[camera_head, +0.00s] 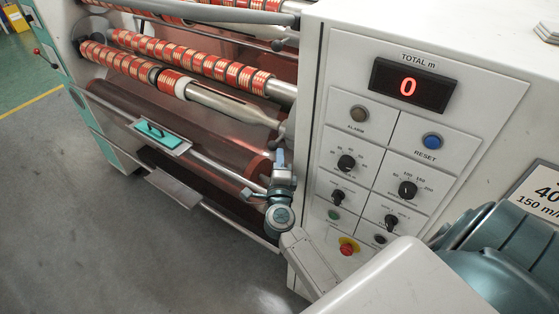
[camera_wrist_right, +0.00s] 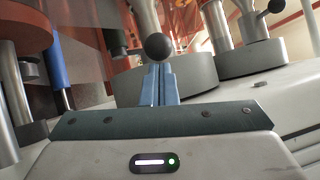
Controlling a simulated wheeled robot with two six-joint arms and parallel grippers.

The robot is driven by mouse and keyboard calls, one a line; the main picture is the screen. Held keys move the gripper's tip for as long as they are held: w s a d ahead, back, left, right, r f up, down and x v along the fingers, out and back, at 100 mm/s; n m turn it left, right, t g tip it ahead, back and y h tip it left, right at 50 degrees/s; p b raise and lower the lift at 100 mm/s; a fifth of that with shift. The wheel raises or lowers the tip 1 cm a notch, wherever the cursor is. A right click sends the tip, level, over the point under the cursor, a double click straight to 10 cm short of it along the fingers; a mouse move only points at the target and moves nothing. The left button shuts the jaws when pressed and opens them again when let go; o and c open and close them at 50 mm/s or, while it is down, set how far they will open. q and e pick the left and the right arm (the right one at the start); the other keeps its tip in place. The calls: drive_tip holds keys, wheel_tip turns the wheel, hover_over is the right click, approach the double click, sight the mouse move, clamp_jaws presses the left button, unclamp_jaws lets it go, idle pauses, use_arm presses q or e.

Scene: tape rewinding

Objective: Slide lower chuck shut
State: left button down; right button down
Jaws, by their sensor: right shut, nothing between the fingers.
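My right gripper (camera_head: 280,156) is at the machine's side wall, left of the control panel. In the right wrist view its two blue fingers (camera_wrist_right: 160,70) are together and empty. A black ball knob (camera_wrist_right: 158,47) stands directly beyond the fingertips; I cannot tell whether they touch it. Behind it are a metal shaft and a round grey collar (camera_wrist_right: 190,78), which seem to be a chuck. I cannot tell how far it has slid. In the head view my gripper and wrist hide much of this area. My left gripper is not in view.
The control panel (camera_head: 395,140) has knobs, buttons and a red emergency stop (camera_head: 348,247). Shafts with red-and-gold rolls (camera_head: 190,60) run across above the brown rollers (camera_head: 190,125). A second black knob (camera_wrist_right: 277,6) is at upper right in the wrist view. The grey floor (camera_head: 100,240) is clear.

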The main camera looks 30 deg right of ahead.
drive_tip(key=w, duration=0.1)
drive_tip(key=w+a, duration=0.1)
drive_tip(key=w, duration=0.1)
drive_tip(key=w+a, duration=0.1)
drive_tip(key=w, duration=0.1)
drive_tip(key=shift+a+r+p, duration=0.1)
drive_tip(key=shift+r+p, duration=0.1)
drive_tip(key=shift+p, duration=0.1)
